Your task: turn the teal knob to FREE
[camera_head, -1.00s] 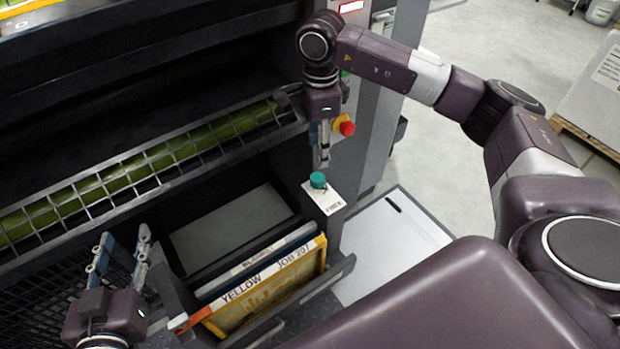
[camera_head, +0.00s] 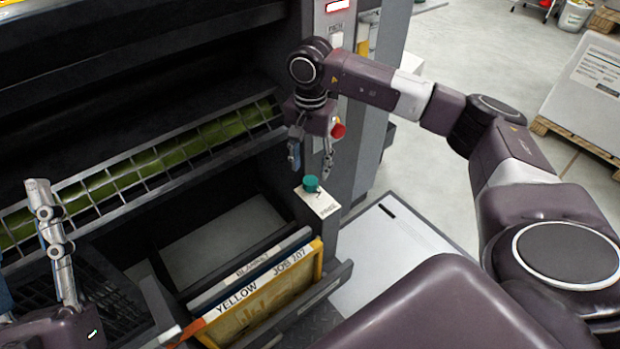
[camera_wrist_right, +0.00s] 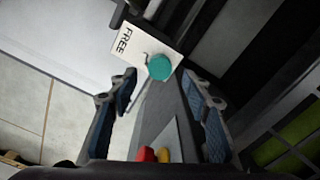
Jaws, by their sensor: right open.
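The teal knob (camera_head: 311,184) stands on a white plate (camera_head: 326,206) marked FREE, on the machine's lower front corner. The wrist view shows the knob (camera_wrist_right: 160,67) just beyond the fingertips and roughly between them, with the word FREE on the plate (camera_wrist_right: 124,42) to its left. My right gripper (camera_head: 311,168) points down above the knob, its fingers spread and empty; it also shows in the wrist view (camera_wrist_right: 160,84). I cannot see it touching the knob. My left gripper (camera_head: 28,235) is at the left edge, fingers apart, one partly cut off.
A red stop button (camera_head: 338,131) sits behind my right gripper. Below and left of the knob, an open bin holds a yellow-framed board (camera_head: 270,298) marked YELLOW JOB 207. A green roller (camera_head: 140,165) lies behind a wire guard.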

